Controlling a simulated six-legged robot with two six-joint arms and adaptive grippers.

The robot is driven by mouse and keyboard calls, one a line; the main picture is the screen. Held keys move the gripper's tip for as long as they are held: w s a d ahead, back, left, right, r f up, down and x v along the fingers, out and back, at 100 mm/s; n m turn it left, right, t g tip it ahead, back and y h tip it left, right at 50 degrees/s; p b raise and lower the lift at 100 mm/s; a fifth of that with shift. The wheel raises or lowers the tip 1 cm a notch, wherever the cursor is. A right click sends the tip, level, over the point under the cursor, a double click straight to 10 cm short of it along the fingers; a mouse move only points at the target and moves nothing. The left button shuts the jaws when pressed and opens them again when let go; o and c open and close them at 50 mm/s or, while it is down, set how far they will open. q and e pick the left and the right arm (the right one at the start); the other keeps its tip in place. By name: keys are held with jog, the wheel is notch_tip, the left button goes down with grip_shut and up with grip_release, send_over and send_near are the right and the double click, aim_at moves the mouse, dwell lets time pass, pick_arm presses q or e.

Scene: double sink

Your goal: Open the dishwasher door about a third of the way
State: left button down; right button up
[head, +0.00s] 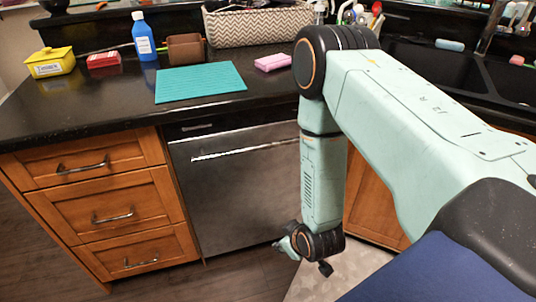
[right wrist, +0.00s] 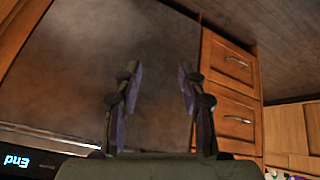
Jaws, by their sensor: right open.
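The stainless steel dishwasher door (head: 235,195) stands shut under the counter, flush with the cabinets, with a bright horizontal handle strip (head: 240,150) near its top. In the right wrist view its dark metal face (right wrist: 80,70) fills the left and middle behind the fingers, and a lit display (right wrist: 17,160) shows upside down at the lower left. My right gripper (head: 288,247) hangs low by the door's lower right corner, partly hidden by its wrist. In the wrist view the gripper (right wrist: 158,72) has its fingers apart with nothing between them. My left gripper is not in view.
Wooden drawers (head: 112,213) with metal handles flank the door on the left; a wooden cabinet (head: 375,205) is on the right. The black counter (head: 110,105) above holds a teal mat (head: 200,82), a pink sponge (head: 273,62) and a blue bottle (head: 144,38). The floor before the door looks clear.

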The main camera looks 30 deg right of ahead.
jog(key=w+d+r+n+t+h, duration=0.1)
jog(key=w+d+r+n+t, duration=0.25)
jog(key=w, duration=0.55)
jog(key=n+t+h+b, duration=0.15)
jog(key=n+t, duration=0.35)
jog(key=n, duration=0.5)
send_near(270, 147)
jog(key=w, duration=0.3)
jog(key=shift+m, duration=0.25)
jog(key=shift+d+f+b+x, duration=0.15)
jog(key=shift+b+x, duration=0.3)
jog(key=shift+x, duration=1.65)
jog(key=shift+d+f+b+x, duration=0.1)
jog(key=shift+b+x, duration=0.35)
jog(key=shift+x, duration=1.65)
jog(key=shift+s, duration=0.15)
jog(key=shift+c, duration=0.4)
grip_shut()
